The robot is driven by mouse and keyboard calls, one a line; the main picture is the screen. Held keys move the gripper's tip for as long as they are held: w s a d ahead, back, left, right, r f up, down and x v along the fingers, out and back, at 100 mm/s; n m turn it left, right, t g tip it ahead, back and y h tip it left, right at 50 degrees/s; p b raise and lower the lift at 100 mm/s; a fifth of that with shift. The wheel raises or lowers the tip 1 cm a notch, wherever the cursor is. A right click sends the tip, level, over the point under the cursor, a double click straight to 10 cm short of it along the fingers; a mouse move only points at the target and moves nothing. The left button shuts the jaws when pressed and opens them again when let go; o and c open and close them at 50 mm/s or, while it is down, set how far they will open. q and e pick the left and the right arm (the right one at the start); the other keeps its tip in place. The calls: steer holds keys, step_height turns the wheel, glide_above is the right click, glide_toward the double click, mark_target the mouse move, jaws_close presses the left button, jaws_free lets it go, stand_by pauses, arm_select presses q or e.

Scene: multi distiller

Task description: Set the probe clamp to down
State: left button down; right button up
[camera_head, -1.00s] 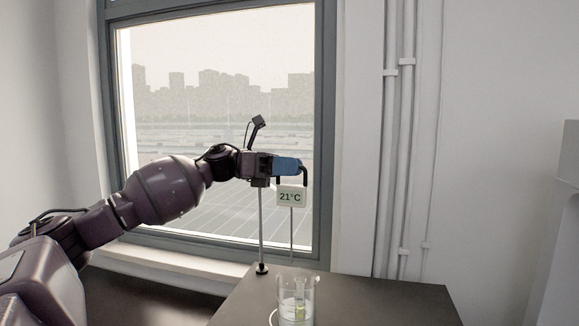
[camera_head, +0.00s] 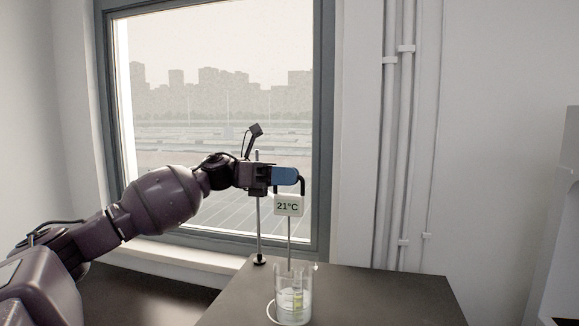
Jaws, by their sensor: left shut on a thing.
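The probe (camera_head: 289,205) has a white display reading 21°C and a thin rod pointing down. It hangs by a dark bracket beside a vertical metal stand (camera_head: 259,225). My left gripper (camera_head: 286,176), with blue fingers, is shut at the top of the stand, where the clamp sits; the fingers hide most of the clamp. A glass beaker (camera_head: 294,292) with liquid and a small yellowish piece inside stands below the probe. The rod's lower end reaches about the beaker's rim; I cannot tell whether it is inside. My right gripper is not in view.
The dark table (camera_head: 370,300) is clear to the right of the beaker. A window (camera_head: 220,100) is behind the stand, with pipes (camera_head: 405,130) on the wall to its right. A light cabinet (camera_head: 560,230) stands at the right edge.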

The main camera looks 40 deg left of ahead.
mark_target(275, 213)
arm_select(q)
step_height(275, 213, down, 8)
steer(key=shift+f+b, duration=0.1)
steer(key=shift+b, duration=0.9)
steer(key=shift+d+f, duration=0.1)
steer(key=shift+f, duration=0.15)
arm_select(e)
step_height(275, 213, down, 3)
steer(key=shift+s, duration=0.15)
arm_select(q)
steer(key=c, duration=1.5)
jaws_free()
steer(key=shift+o, duration=1.1)
steer(key=shift+s, duration=0.15)
steer(key=shift+o, duration=0.4)
steer(key=shift+r, duration=0.1)
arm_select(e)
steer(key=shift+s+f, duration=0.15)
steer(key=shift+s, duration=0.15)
